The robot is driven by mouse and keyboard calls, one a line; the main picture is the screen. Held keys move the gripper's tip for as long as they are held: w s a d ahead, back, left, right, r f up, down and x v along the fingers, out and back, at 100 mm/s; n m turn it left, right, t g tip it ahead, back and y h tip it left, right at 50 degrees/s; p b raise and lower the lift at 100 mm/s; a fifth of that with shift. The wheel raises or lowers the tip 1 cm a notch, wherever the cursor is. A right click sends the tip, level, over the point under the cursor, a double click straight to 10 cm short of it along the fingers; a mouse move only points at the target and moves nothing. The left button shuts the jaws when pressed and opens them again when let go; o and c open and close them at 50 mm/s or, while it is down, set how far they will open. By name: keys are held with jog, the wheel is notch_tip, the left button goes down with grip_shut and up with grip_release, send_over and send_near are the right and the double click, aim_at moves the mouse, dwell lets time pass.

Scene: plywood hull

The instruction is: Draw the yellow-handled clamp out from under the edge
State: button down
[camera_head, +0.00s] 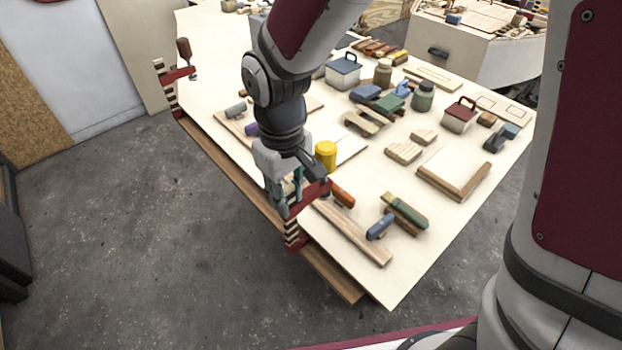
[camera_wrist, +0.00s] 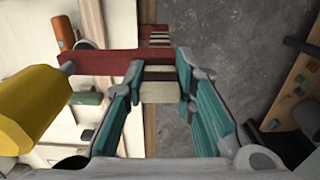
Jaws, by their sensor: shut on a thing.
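The yellow-handled clamp has a thick yellow handle (camera_head: 326,157), a dark red bar and a striped red-and-pale jaw stack (camera_head: 293,236). It sits at the near left edge of the workbench (camera_head: 385,275), its bar above the top and the striped stack at the rim. My gripper (camera_head: 283,205) is shut on the clamp from above. In the wrist view the teal-padded fingers (camera_wrist: 161,78) stand on both sides of the clamp's end, with the yellow handle (camera_wrist: 32,108) at left and the red bar (camera_wrist: 100,62) running between. My gripper hides part of the clamp in the head view.
A second clamp (camera_head: 180,75) with a brown handle sits farther up the same edge. An orange-handled tool (camera_head: 343,194), a wooden strip (camera_head: 350,232) and a blue-handled tool (camera_head: 380,226) lie near the yellow clamp. Open concrete floor (camera_head: 150,240) lies left of the bench.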

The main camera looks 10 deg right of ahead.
jog(key=shift+s+a+r+p, duration=0.1)
jog(key=shift+s+a+p, duration=0.05)
jog(key=shift+s+a, duration=0.4)
jog(key=shift+s+a+p, duration=0.15)
jog(key=shift+s+a, duration=0.15)
jog(key=shift+a, duration=0.5)
jog(key=shift+s+a+p, duration=0.25)
jog(key=shift+s+a, duration=0.45)
jog(key=shift+a, duration=0.3)
jog(key=shift+s+a+p, duration=0.25)
jog(key=shift+s+a, duration=0.45)
jog(key=shift+a, duration=0.3)
notch_tip(320, 180, up, 17)
jog(key=p, duration=0.7)
dwell(0.6)
jog(key=shift+w, duration=0.1)
